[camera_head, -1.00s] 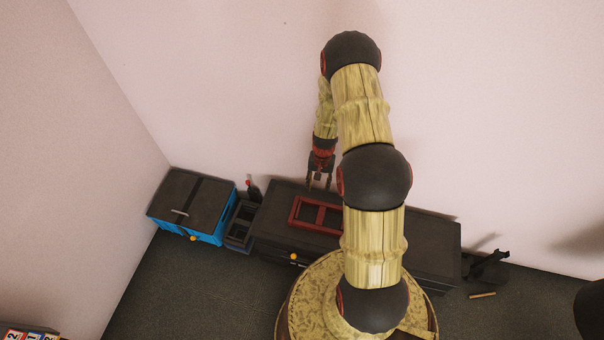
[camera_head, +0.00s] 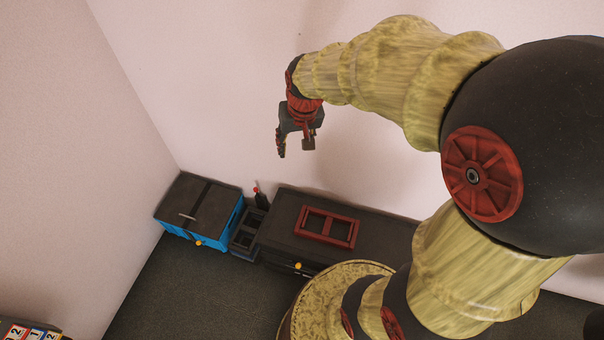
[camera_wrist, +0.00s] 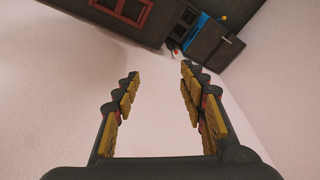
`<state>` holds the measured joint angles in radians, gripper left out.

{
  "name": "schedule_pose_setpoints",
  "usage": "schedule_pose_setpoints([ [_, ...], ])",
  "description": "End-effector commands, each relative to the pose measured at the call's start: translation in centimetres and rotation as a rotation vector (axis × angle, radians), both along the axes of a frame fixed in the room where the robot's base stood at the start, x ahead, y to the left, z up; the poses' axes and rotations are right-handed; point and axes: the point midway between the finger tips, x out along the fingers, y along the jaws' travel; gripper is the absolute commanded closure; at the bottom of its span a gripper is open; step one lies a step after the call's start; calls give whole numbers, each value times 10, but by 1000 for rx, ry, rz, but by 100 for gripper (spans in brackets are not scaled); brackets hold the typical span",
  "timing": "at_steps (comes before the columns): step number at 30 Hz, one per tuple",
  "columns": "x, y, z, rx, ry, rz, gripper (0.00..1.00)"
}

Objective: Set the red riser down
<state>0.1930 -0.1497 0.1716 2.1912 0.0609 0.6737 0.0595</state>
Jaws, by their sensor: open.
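The red riser (camera_head: 328,228), a flat rectangular frame with two openings, lies on the dark cabinet top (camera_head: 385,238) near its left end. It also shows at the top of the wrist view (camera_wrist: 118,15), partly cut off. My gripper (camera_head: 295,151) is open and empty, high above the cabinet and apart from the riser. In the wrist view my gripper (camera_wrist: 160,72) has its two fingers spread with only the pale wall between them.
A blue box (camera_head: 228,222) with a dark lid stands left of the cabinet. Numbered cards (camera_head: 35,333) show at the lower left. The wall is behind.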

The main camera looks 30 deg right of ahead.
Motion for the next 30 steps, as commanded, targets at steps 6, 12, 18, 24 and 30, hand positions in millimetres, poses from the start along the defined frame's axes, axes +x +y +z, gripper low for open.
schedule_pose_setpoints([
  [6, -47, 32, 57, -33, -79, 95, 58],
  [12, -96, 54, 92, -61, -147, 178, 58],
  [18, -141, 68, 110, -85, -202, 243, 58],
  [24, -162, 73, 116, -96, -228, 275, 58],
  [30, -165, 74, 116, -98, -230, 279, 58],
])
